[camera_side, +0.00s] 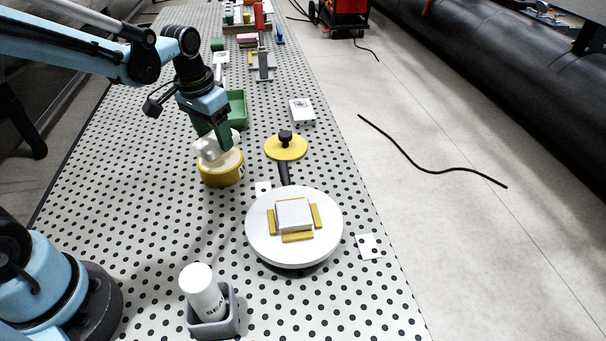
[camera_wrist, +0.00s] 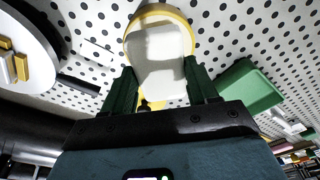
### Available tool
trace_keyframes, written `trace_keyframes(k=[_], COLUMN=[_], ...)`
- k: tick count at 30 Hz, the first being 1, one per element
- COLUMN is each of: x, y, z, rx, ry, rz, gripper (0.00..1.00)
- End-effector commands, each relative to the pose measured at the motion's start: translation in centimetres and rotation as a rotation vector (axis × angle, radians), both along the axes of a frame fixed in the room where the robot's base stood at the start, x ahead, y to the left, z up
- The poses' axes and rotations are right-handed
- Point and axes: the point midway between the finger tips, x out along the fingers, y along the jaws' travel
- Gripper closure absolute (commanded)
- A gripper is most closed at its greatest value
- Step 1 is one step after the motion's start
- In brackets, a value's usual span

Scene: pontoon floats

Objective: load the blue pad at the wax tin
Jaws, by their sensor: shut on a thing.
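My gripper (camera_side: 212,140) is over the yellow round tin (camera_side: 220,174), pointing down. Its green fingers are shut on a whitish pad (camera_side: 206,150), which also shows between the fingers in the wrist view (camera_wrist: 160,72). No blue shows on the pad. The tin's yellow rim (camera_wrist: 131,25) curves around the pad in the wrist view. The pad is at the tin's mouth; I cannot tell whether it touches what is inside. The pad covers much of the tin's inside.
A white round stand (camera_side: 258,243) holds a pale square block (camera_side: 294,214) between yellow bars. A yellow disc with a black knob (camera_side: 285,137) lies behind it. A white bottle (camera_side: 203,291) stands in a grey holder (camera_side: 229,318). A green bin (camera_side: 237,108) is behind my gripper.

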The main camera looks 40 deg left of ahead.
Motion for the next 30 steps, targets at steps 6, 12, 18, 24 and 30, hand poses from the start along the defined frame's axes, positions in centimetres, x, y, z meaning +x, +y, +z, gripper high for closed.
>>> trace_keyframes(k=[6, 12, 18, 24, 30], x=[0.0, 0.0, 0.0, 0.0, 0.0], y=[0.0, 0.0, 0.0, 0.0, 0.0], z=[1.7, 3.1, 4.2, 4.4, 4.3], rx=[0.0, 0.0, 0.0, 0.0, 0.0], ry=[0.0, 0.0, 0.0, 0.0, 0.0], rz=[0.0, 0.0, 0.0, 0.0, 0.0], gripper=[0.66, 0.66, 0.66, 0.66, 0.66])
